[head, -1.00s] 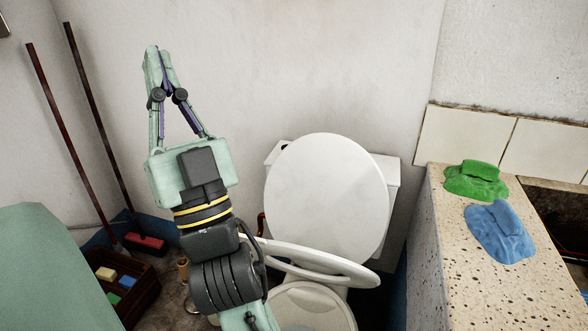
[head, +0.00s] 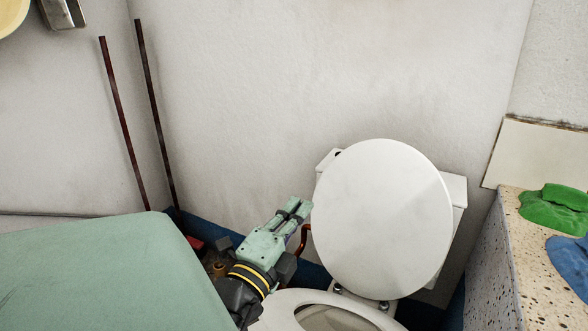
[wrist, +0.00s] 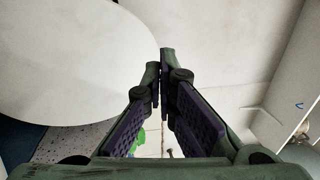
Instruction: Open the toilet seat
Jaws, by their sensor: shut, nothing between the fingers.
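The round white toilet lid (head: 380,215) stands upright against the tank (head: 457,195). The white toilet seat (head: 285,300) appears low over the bowl, in front of the lid's hinges. Its front part is cut off by the lower edge, so I cannot tell whether it rests fully on the bowl. My gripper (head: 300,206) is shut and empty, just left of the lid in the picture and above the seat. In the wrist view, my closed fingers (wrist: 161,58) show beside the lid's large white disc (wrist: 75,60). Contact with the lid cannot be told.
A speckled stone trough (head: 518,265) stands at the right, with a green cloth (head: 555,208) and a blue cloth (head: 572,262) on it. Two dark poles (head: 125,125) lean on the wall at the left. The wall above the toilet is clear.

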